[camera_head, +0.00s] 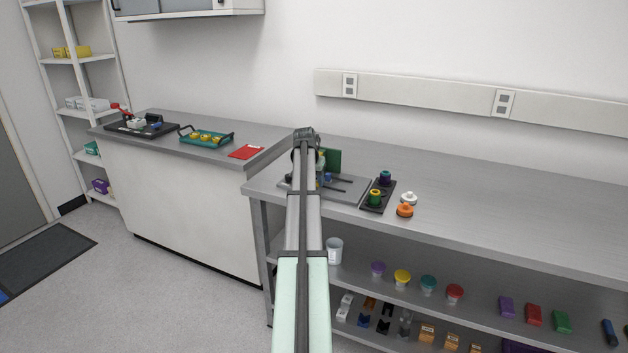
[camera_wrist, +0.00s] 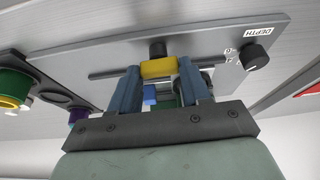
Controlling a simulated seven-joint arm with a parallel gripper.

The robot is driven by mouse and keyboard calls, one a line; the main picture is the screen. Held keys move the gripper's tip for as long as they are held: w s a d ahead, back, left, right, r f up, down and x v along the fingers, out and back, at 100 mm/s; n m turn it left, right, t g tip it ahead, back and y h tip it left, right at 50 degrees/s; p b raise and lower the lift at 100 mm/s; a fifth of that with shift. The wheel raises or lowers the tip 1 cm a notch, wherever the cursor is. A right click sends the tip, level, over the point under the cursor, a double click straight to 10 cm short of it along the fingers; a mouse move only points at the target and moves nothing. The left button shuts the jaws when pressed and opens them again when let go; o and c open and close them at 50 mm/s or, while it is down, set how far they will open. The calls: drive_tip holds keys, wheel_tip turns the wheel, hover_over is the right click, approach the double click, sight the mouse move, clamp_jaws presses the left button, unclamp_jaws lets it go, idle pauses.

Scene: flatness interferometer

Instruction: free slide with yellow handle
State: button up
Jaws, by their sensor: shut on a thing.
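The yellow handle (camera_wrist: 159,68) of the slide sits between the fingers of my gripper (camera_wrist: 160,85) in the wrist view. The gripper is shut on it. The handle lies over a dark slot (camera_wrist: 110,75) in the grey instrument plate (camera_wrist: 205,42). A black block (camera_wrist: 157,48) is just beyond the handle, and a blue part (camera_wrist: 150,92) shows between the fingers. In the head view the grey plate (camera_head: 348,190) lies on the bench. My arm hides much of it, and the handle and fingertips cannot be made out there.
A black knob (camera_wrist: 257,55) by a DEPTH label stands on the plate. A dark tray (camera_head: 378,196) with ringed parts is to its right, beside white (camera_head: 409,198) and orange (camera_head: 405,211) pieces. A red mat (camera_head: 246,152) lies left. The bench's right part is clear.

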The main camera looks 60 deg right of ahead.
idle(0.4)
drive_tip(key=o, duration=1.1)
drive_tip(key=shift+c, duration=0.2)
drive_tip(key=v, duration=1.4)
drive_tip(key=shift+d, duration=0.15)
